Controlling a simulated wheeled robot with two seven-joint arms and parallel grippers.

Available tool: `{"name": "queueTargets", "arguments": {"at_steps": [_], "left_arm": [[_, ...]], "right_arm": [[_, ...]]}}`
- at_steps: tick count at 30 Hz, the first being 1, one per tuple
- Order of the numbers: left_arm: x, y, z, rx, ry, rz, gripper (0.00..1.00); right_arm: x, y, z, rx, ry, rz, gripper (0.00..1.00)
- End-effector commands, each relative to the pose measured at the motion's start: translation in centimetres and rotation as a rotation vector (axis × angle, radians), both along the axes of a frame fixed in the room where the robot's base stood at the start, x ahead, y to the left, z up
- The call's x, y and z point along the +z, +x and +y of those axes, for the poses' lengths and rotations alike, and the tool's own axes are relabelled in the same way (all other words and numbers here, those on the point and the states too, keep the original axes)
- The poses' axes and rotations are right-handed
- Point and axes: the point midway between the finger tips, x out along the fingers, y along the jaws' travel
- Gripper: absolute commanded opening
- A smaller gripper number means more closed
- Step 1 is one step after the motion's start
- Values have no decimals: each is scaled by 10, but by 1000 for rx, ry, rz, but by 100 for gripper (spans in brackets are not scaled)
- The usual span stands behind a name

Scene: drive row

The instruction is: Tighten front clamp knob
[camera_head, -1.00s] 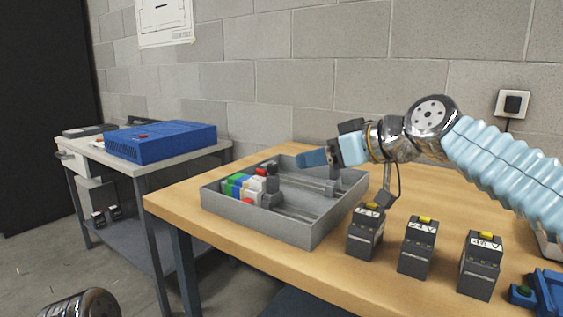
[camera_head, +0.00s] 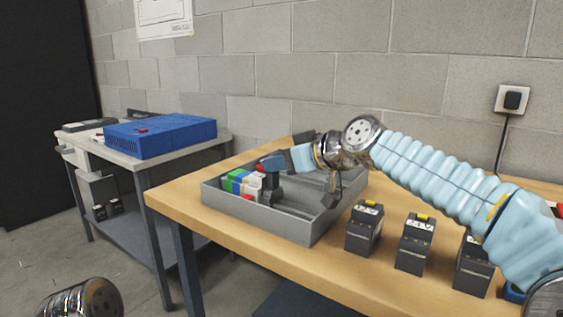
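A grey tray (camera_head: 262,226) stands on the wooden table, with rails running along inside it. Green, blue and white terminal blocks (camera_head: 241,183) sit in a row at its left end, with small red pieces at the row's ends. The dark front clamp (camera_head: 271,195) stands right beside the white blocks. I cannot tell whether the fingers touch or grip the knob. The other clamp is hidden behind my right wrist. My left gripper is out of view.
Several black modules with yellow tops (camera_head: 364,228) stand in front of the tray, below my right arm. A grey side table (camera_head: 180,153) at left carries a blue box (camera_head: 160,138). A block wall with a socket (camera_head: 512,100) closes the back.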

Motion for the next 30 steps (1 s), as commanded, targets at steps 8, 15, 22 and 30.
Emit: {"name": "queueTargets", "arguments": {"at_steps": [8, 15, 22, 30], "left_arm": [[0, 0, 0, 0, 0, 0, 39], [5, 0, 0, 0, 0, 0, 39], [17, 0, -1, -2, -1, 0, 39], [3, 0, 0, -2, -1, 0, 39]], "right_arm": [[0, 0, 0, 0, 0, 0, 0], [1, -1, 1, -28, -1, 2, 0], [3, -5, 5, -140, -3, -1, 0], [-4, -9, 13, -368, -6, -9, 0]]}}
